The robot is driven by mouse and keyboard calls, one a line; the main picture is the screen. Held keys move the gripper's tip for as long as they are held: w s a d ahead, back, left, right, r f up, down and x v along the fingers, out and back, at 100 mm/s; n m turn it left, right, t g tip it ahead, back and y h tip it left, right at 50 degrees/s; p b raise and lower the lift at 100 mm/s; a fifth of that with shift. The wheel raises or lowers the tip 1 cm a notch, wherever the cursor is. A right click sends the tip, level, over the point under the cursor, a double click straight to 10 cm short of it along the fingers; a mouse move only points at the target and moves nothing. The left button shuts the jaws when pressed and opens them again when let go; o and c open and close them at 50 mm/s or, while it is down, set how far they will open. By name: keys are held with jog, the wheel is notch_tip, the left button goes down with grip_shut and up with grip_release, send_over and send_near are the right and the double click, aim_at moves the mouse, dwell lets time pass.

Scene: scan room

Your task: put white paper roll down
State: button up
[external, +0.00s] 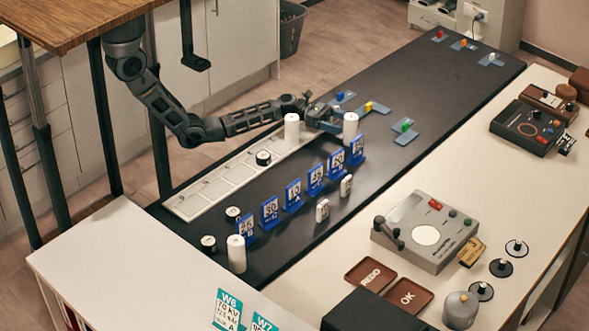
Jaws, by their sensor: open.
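Three white paper rolls stand upright. One white roll (351,127) is at the tip of my gripper (338,123), on the dark mat (290,238). My gripper is open and points right at this roll; I cannot tell whether the fingers still touch it. A second white roll (292,132) stands in front of my wrist, at the edge of the pale slotted tray (187,206), and hides part of the arm. A third white roll (236,256) stands at the near left end of the mat.
Several blue number stands (293,193) line the mat, with small white labelled blocks (322,210) beside them. Round dark-and-white pieces (263,158) lie nearby. Coloured pegs on plates (404,127) are beyond the gripper. A grey device (425,232) occupies the white counter. The mat's far part is mostly clear.

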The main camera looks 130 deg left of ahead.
jog(key=s, duration=0.3)
jog(key=s+d, duration=0.1)
jog(key=s, duration=0.2)
jog(key=shift+d, duration=0.1)
